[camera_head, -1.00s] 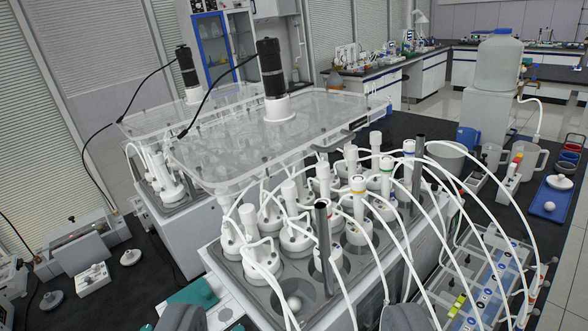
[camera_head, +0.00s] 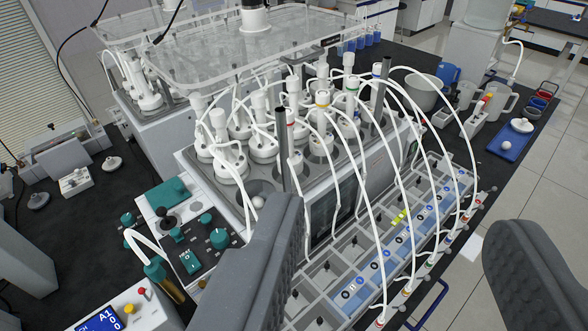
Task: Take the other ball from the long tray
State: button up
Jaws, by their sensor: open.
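A white ball (camera_head: 507,146) lies on a long blue tray (camera_head: 503,156) on the black bench at the upper right. A white knobbed piece (camera_head: 522,126) sits at the tray's far end. A second white ball (camera_head: 258,202) sits in the front corner of the reactor block, near my left finger. My gripper (camera_head: 400,220) is open, with one grey finger at lower middle and the other at lower right. Nothing shows held between the fingers. The blue tray is well beyond the fingers and unobstructed.
The reactor block (camera_head: 187,158) with white vessels and tall posts stands at centre. Curved white tubes run from it to a compartmented rack (camera_head: 340,262) in front. A control panel (camera_head: 155,211) stands at left. Jugs (camera_head: 497,102) and coloured bowls (camera_head: 541,98) are near the blue tray.

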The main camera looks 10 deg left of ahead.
aim_at(506, 145)
jog(key=k, duration=1.3)
jog(key=z, duration=0.5)
jog(key=i, duration=0.9)
jog(key=z, duration=1.15)
jog(key=i, duration=1.35)
jog(key=z, duration=0.45)
jog(key=i, duration=1.4)
jog(key=u, duration=0.6)
jog(key=i, duration=1.3)
jog(key=u, duration=1.1)
jog(key=i, duration=0.75)
jog(key=u, duration=0.55)
